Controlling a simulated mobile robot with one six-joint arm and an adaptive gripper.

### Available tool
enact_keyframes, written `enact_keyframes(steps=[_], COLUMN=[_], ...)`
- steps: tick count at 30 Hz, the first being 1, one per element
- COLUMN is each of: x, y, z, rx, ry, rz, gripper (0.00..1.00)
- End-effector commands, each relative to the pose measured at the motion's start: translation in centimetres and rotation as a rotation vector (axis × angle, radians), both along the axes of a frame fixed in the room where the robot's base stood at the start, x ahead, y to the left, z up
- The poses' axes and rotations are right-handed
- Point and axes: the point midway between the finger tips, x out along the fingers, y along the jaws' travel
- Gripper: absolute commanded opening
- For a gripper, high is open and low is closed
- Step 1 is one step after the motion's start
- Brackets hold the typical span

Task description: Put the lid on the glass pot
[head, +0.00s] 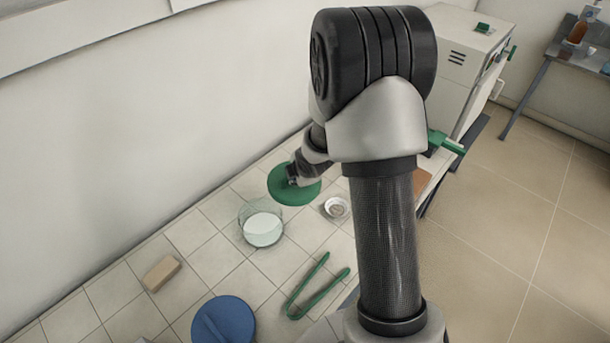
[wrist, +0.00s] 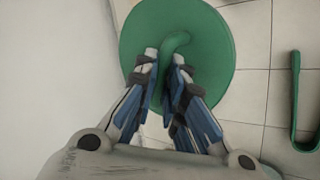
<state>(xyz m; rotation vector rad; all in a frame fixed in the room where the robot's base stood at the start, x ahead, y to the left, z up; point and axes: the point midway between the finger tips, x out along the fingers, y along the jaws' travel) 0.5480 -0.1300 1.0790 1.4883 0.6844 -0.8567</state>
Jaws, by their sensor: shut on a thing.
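The green lid (head: 296,190) is a round disc with a raised handle. My gripper (head: 294,177) is shut on the handle. In the wrist view the lid (wrist: 211,42) fills the upper middle, with the fingertips of my gripper (wrist: 166,62) on either side of its curved handle. The glass pot (head: 261,228) stands on the tiled bench with white contents and an open top. In the head view the lid is up and right of the pot, apart from its rim. The lid's height above the bench is hard to tell.
A small white dish (head: 337,208) stands right of the pot. Green tongs (head: 318,288), a blue disc (head: 223,322) and a tan block (head: 162,273) lie nearer. A wall borders the bench at left; a furnace (head: 460,70) stands behind my arm.

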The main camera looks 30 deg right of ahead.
Motion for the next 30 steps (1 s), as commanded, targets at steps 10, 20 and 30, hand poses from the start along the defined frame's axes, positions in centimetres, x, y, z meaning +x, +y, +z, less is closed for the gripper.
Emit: enact_keyframes(steps=[10,20,30], x=[3.9,2.5,2.5], y=[6.2,10.3,10.3], z=[-1.0,-3.6,-5.5], rx=[0.005,0.003,0.001], ry=[0.003,-0.003,-0.004], rz=[0.45,0.707,0.714], gripper=[0.0,0.0,0.0])
